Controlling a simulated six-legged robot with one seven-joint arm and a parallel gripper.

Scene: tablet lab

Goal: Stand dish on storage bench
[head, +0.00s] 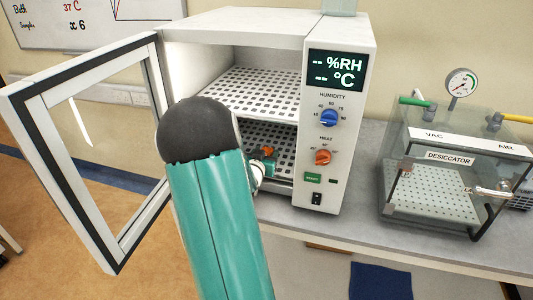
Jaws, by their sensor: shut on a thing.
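My gripper (265,161) shows only in part, small and low inside the open cabinet, close to its lower perforated shelf (284,137). My own arm covers much of it. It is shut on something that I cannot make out. No dish can be clearly seen; the arm hides part of the cabinet's inside. A grey bench (352,219) carries the cabinet, but I cannot tell whether it is the storage bench.
The white cabinet (341,130) has humidity and heat knobs. Its glazed door (80,135) stands open to the left. An upper perforated shelf (255,91) lies above my gripper. A clear desiccator (430,190) stands at right. Bare bench lies between the two.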

